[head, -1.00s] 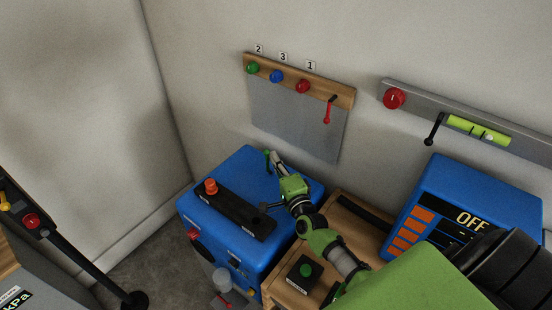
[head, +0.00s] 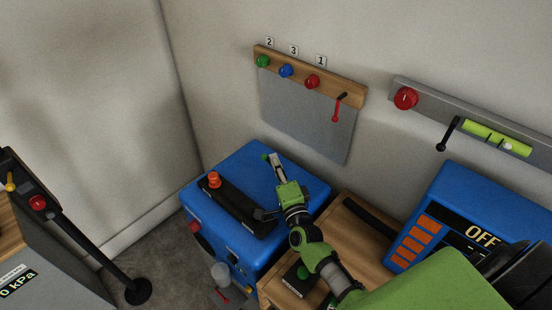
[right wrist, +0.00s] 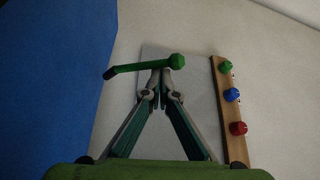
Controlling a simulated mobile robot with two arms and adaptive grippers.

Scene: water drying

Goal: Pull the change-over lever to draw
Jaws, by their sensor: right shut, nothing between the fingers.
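A green lever with a round green knob (right wrist: 177,61) stands at the blue box (head: 245,157); in the head view the knob (head: 265,156) shows at the box's far edge. I take it for the change-over lever, though no label on it is readable. My right gripper (right wrist: 161,78) is shut and empty, its fingertips right at the lever's bar. I cannot tell whether they touch it. In the head view the right gripper (head: 273,158) reaches over the box top, tips beside the knob. My left gripper is not in view.
A black panel with an orange knob (head: 214,179) lies on the box top. The wall board carries green, blue and red knobs and a red lever (head: 337,108). A blue unit reading OFF (head: 480,237) stands right, below a grey rail with a black lever (head: 447,135).

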